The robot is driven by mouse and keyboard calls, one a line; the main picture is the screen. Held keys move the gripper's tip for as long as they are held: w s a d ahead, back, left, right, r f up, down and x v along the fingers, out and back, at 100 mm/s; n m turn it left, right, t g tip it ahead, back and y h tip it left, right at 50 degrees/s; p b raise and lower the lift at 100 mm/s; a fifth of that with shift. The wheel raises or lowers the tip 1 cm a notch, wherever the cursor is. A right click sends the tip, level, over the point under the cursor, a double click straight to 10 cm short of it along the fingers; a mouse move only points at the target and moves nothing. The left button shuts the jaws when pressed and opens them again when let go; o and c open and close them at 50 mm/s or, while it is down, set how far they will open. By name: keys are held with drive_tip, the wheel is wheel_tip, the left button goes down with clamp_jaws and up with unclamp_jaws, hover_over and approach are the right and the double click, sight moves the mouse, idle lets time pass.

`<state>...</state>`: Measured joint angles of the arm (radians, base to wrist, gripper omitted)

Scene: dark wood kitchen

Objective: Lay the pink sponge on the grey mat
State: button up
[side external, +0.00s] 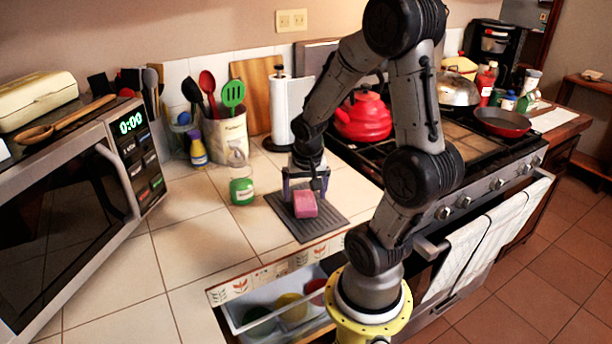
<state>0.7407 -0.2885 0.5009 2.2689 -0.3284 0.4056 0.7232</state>
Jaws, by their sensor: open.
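The pink sponge (305,204) lies on the ridged grey mat (318,229), near its middle, on the tiled counter. My gripper (305,193) is open, just above and behind the sponge, pointing down over the mat. One finger shows at the left of the sponge's far end. I cannot tell from this view whether the fingers touch the sponge.
A paper towel roll (281,110) and a utensil crock (226,138) stand behind. A red kettle (363,116) sits on the stove at right. An open drawer (262,306) is below the counter's front edge.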

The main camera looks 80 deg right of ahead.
drive_tip(key=v, duration=1)
drive_tip(key=a+r+n+t+y, duration=0.1)
drive_tip(key=a+r+n+t, duration=0.1)
drive_tip(key=a+n, duration=0.4)
drive_tip(key=a+r+n+t+y, duration=0.2)
drive_tip(key=a+n, duration=0.5)
drive_tip(key=a, duration=0.5)
drive_tip(key=shift+s+r+n, duration=0.3)
drive_tip(key=shift+s, duration=0.2)
drive_tip(key=shift+d, duration=0.1)
